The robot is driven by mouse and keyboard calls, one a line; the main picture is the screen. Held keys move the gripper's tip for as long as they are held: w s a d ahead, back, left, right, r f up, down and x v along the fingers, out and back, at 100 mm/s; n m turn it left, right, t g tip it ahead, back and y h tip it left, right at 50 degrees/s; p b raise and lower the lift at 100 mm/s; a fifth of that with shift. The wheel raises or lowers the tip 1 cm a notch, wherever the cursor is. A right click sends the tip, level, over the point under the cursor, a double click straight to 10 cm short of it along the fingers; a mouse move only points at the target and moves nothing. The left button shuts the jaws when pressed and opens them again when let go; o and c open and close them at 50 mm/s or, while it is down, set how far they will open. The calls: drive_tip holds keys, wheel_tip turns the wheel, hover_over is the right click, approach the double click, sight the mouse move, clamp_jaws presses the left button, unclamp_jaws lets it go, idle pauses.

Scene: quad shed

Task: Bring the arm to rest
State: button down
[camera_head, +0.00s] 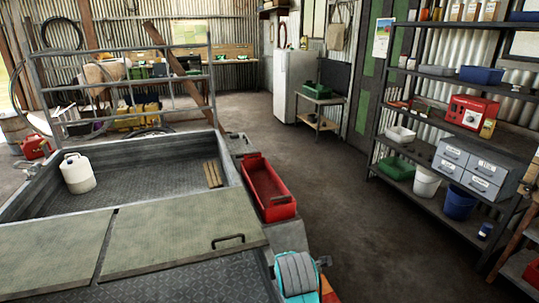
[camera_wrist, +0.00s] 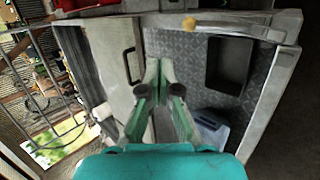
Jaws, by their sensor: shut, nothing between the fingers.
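My gripper (camera_wrist: 158,66) shows in the wrist view with its two green fingers together and nothing between them. It hangs over a pale panel (camera_wrist: 105,60) with a black handle and a grey tread-plate surface (camera_wrist: 180,60). I cannot tell how far above them it is. In the head view a teal and grey part of my arm (camera_head: 296,274) shows at the bottom, in front of the red tray (camera_head: 268,190). The gripper's fingers do not show in that view.
A metal trailer bed (camera_head: 130,165) with a white jug (camera_head: 77,173) and pale lid panels (camera_head: 185,233) fills the left. Shelves (camera_head: 430,150) stand at the right. The concrete floor (camera_head: 340,190) between is clear. A dark rectangular tray (camera_wrist: 229,63) lies near the gripper.

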drive_tip(key=s+d+f+m+t, duration=0.1)
drive_tip(key=s+d+f+m, duration=0.4)
drive_tip(key=s+f, duration=0.5)
drive_tip(key=s+d+f+m+t, duration=0.2)
drive_tip(key=s+d+f+m, duration=0.3)
drive_tip(key=s, duration=1)
drive_tip(key=s+d+r+m+t, duration=0.1)
drive_tip(key=s+r+m, duration=0.2)
drive_tip(key=s, duration=0.6)
drive_tip(key=s+d+r+m+t, duration=0.1)
drive_tip(key=s+r+m, duration=0.3)
drive_tip(key=s, duration=0.5)
drive_tip(key=s+d+r+m+t, duration=0.1)
drive_tip(key=s+r+m, duration=0.2)
drive_tip(key=s, duration=0.6)
wheel_tip(320, 180, up, 2)
drive_tip(key=shift+s+d, duration=0.2)
drive_tip(key=shift+d, duration=0.05)
